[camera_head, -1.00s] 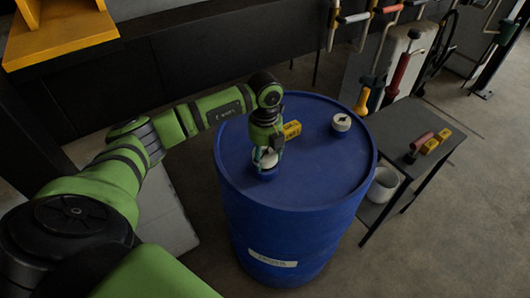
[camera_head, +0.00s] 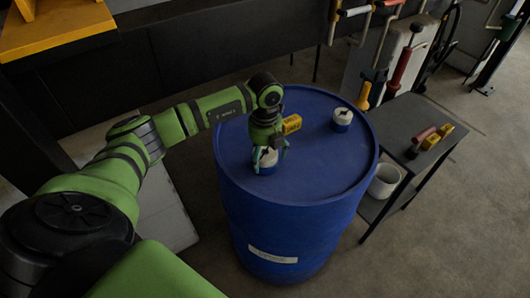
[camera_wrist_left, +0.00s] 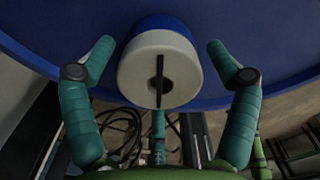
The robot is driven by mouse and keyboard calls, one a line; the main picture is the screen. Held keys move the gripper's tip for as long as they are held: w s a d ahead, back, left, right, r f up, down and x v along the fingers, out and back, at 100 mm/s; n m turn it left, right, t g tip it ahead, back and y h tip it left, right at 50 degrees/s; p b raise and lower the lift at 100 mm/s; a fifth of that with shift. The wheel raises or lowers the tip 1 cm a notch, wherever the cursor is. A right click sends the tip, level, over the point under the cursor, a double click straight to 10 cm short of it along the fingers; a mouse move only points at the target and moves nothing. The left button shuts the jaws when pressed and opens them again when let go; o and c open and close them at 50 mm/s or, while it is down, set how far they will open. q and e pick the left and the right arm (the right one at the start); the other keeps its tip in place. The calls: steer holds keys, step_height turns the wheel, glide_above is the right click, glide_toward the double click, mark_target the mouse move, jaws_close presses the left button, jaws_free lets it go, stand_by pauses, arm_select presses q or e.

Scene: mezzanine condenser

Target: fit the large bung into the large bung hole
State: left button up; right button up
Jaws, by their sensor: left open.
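A white round bung (camera_head: 268,160) with a dark bar across its top stands upright on the near left part of the blue drum's lid (camera_head: 300,185). It also shows in the left wrist view (camera_wrist_left: 160,75), with blue behind its far rim. My left gripper (camera_head: 270,153) is open over it, with fingers to either side, apart from it in the wrist view. A second white bung (camera_head: 342,116) with a dark bar stands on a blue collar at the lid's far right. I cannot tell which is larger or how deep either sits; the holes are hidden. My right gripper is not in view.
A yellow block (camera_head: 292,124) shows beside my left gripper. A dark side table (camera_head: 405,130) stands right of the drum with a red-handled tool (camera_head: 423,137) and yellow blocks (camera_head: 437,137); a white bucket (camera_head: 384,182) is below. The lid's near right is clear.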

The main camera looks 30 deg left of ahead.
arm_select(q)
step_height(320, 180, up, 12)
stand_by(0.6)
stand_by(0.5)
